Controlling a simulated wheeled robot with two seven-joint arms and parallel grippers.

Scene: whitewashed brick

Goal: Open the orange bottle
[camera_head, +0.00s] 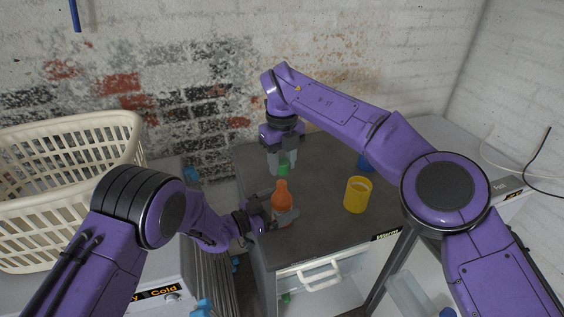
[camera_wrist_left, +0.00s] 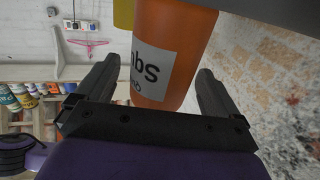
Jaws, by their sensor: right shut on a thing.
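The orange bottle (camera_head: 281,204) stands upright on the dark grey top near its left front edge. In the left wrist view its orange body (camera_wrist_left: 180,50) with a pale label fills the space between the fingers. My left gripper (camera_head: 277,216) is low at the bottle, one finger on each side, with a gap showing on the left finger's side, so it looks open. My right gripper (camera_head: 283,163) points down above the bottle, shut on a green cap (camera_head: 284,170). The cap is just above the bottle's neck; I see a small gap between them.
A yellow cup (camera_head: 357,194) stands right of the bottle, with a blue object (camera_head: 365,162) behind it, partly hidden by my right arm. A cream laundry basket (camera_head: 65,135) is at left. The top between bottle and cup is clear.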

